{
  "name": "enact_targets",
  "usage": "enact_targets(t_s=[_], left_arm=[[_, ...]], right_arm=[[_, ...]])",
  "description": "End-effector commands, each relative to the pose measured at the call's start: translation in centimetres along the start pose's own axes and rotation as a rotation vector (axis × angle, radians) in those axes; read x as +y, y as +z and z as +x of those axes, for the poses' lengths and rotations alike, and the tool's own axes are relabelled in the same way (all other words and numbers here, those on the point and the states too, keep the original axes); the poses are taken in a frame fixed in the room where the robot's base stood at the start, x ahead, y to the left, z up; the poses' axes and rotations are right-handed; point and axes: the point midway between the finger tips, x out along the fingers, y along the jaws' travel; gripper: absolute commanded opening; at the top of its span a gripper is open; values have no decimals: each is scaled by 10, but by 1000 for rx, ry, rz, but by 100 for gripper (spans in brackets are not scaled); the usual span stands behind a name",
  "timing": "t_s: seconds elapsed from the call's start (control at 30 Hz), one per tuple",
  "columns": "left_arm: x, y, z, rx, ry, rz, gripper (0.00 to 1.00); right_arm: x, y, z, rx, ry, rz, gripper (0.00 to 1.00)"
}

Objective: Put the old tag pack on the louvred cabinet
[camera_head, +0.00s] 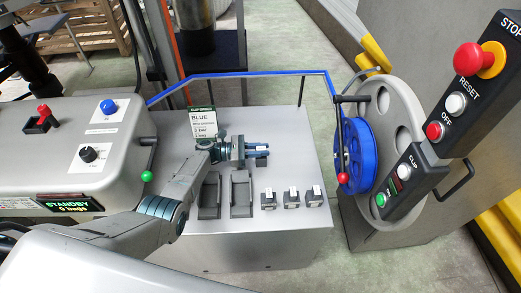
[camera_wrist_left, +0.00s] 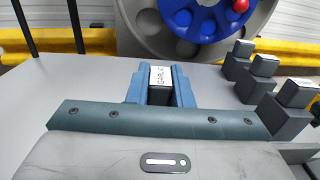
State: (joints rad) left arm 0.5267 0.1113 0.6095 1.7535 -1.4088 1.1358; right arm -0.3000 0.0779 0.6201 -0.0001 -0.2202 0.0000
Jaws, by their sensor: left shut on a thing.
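My left gripper (camera_head: 262,151) reaches in from the left over the grey top of a cabinet (camera_head: 290,215). In the left wrist view, its blue fingers (camera_wrist_left: 160,84) are shut on a small dark tag pack (camera_wrist_left: 159,95) with a white label that seems to read GARLIC. The pack is held over the grey top; I cannot tell whether it touches. In the head view the fingers mostly hide it. No louvres show clearly, so I cannot tell which body is the louvred cabinet. My right gripper is not in view.
Two dark holders (camera_head: 241,193) and several small labelled blocks (camera_head: 291,198) stand along the cabinet's front. A blue reel (camera_head: 358,155) and control panel (camera_head: 440,130) are at right. A grey machine (camera_head: 75,150) is at left.

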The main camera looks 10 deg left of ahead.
Motion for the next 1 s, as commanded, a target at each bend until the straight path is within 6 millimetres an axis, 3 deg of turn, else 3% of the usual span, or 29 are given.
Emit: enact_targets(t_s=[0.17,0.2,0.3,0.63,1.0], left_arm=[[0,-4,0,0,0,0,0],[0,-2,0,0,0,0,27],[0,-2,0,0,0,0,41],[0,3,0,0,0,0,41],[0,-2,-60,3,2,1,41]], right_arm=[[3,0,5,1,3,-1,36],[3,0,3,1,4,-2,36],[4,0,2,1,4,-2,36],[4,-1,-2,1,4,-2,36],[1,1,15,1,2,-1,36]])
